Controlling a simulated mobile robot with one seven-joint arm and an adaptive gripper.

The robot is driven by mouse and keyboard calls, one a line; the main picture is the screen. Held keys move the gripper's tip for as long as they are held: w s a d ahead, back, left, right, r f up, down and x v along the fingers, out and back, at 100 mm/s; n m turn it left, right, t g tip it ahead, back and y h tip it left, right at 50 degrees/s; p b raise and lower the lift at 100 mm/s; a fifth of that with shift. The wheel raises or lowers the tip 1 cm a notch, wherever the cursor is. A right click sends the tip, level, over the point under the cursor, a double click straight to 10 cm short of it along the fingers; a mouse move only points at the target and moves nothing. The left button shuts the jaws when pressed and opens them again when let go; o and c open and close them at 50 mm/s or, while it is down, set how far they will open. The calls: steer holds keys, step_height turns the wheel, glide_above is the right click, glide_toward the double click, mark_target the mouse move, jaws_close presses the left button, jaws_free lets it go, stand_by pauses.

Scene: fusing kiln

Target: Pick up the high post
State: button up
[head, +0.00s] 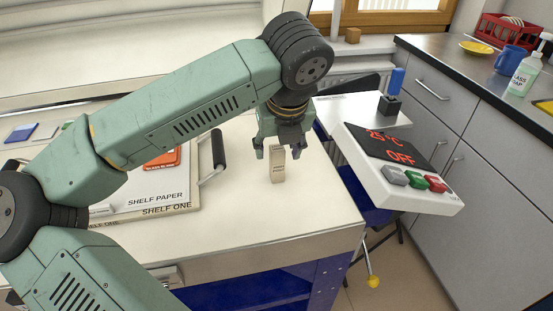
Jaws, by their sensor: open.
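The high post (278,166) is a small beige upright block with dark lettering on its front face. It stands alone on the white work surface (260,220), near its right side. My gripper (279,150) points down right at the post, with its fingers spread to the left and right of the post's upper part. The fingers are open, and I cannot tell whether either one touches the post. The top of the post is partly hidden by the gripper.
A shelf board (165,205) with paper and an orange-red piece (163,160) lies left of the post. A dark-gripped handle (218,149) rises between them. A control box (405,170) reading "25°C OFF" stands to the right. The surface in front of the post is clear.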

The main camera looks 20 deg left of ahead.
mark_target(277, 164)
steer(key=shift+w+p+x, duration=0.2)
steer(key=shift+p+x, duration=0.35)
steer(key=shift+x, duration=1)
steer(key=shift+w+p+x, duration=0.2)
steer(key=shift+p+x, duration=0.35)
steer(key=shift+x, duration=1)
steer(key=shift+a+r, duration=0.1)
steer(key=shift+r, duration=0.05)
steer(key=shift+c, duration=0.3)
jaws_close()
